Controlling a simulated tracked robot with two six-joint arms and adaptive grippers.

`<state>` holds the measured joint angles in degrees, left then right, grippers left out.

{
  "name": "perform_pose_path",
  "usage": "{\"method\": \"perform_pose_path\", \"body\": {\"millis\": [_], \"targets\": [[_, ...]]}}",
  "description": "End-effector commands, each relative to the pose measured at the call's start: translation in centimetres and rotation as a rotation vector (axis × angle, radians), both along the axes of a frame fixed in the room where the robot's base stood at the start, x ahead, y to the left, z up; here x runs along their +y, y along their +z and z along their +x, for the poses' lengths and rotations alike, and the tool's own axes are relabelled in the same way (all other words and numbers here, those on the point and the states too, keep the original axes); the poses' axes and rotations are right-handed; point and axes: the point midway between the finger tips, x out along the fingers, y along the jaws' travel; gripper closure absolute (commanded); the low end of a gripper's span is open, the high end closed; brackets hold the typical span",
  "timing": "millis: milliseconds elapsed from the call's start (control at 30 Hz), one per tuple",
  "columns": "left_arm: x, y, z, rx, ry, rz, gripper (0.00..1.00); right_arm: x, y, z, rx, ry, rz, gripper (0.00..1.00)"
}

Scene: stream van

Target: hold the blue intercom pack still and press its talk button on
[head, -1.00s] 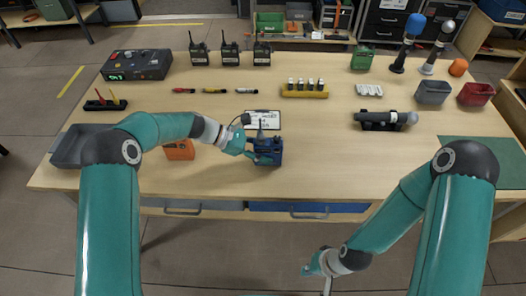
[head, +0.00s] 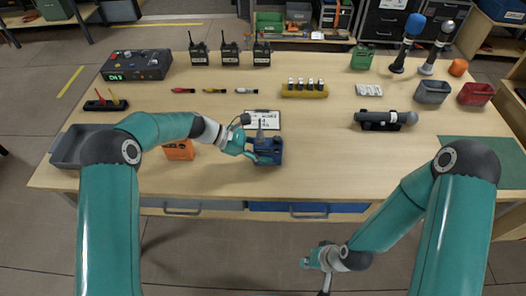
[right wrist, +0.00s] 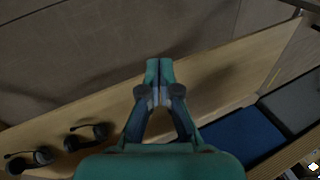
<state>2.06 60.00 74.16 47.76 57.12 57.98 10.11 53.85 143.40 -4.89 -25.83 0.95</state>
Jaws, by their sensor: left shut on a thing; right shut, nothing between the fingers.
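The blue intercom pack (head: 274,150) stands near the front middle of the table in the head view. My left gripper (head: 264,151) is shut on it from the left and covers part of it. I cannot make out the talk button. My right gripper (head: 325,288) is low in front of the table's front edge, apart from the pack. In the right wrist view my right gripper (right wrist: 158,98) is shut and empty.
An orange box (head: 179,150) sits left of the pack, and a clipboard (head: 250,117) lies just behind it. A microphone on a dark stand (head: 380,125) is further right. The tabletop (head: 330,165) right of the pack is clear. Headsets (right wrist: 90,135) show in the right wrist view.

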Motion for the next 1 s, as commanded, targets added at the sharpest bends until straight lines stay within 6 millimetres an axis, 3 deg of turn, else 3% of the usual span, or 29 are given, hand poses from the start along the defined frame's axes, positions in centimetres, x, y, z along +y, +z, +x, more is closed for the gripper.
{"method": "perform_pose_path", "body": {"millis": [167,300,500,633,800,1000], "targets": [[0.0,-0.1,0.0,0.0,0.0,0.001,0.99,1.6,2.6,5.0,-0.278,0.044,0.07,1.0],[0.0,-0.1,0.0,0.0,0.0,0.001,0.99,4.1,7.0,8.7,-0.539,0.075,0.194,1.0],[0.1,-0.1,0.0,0.0,0.0,0.001,0.99,7.1,14.3,11.4,-0.821,0.1,0.386,1.0],[0.0,-0.1,0.0,0.0,0.0,0.001,0.99,8.1,17.7,12.0,-0.93,0.109,0.472,1.0],[0.0,-0.1,0.0,0.0,0.0,0.001,0.99,8.6,19.8,12.3,-0.99,0.115,0.526,1.0],[0.0,-0.1,0.0,0.0,0.0,0.001,0.99,8.7,20.1,13.7,-0.998,0.117,0.531,1.0]]}}
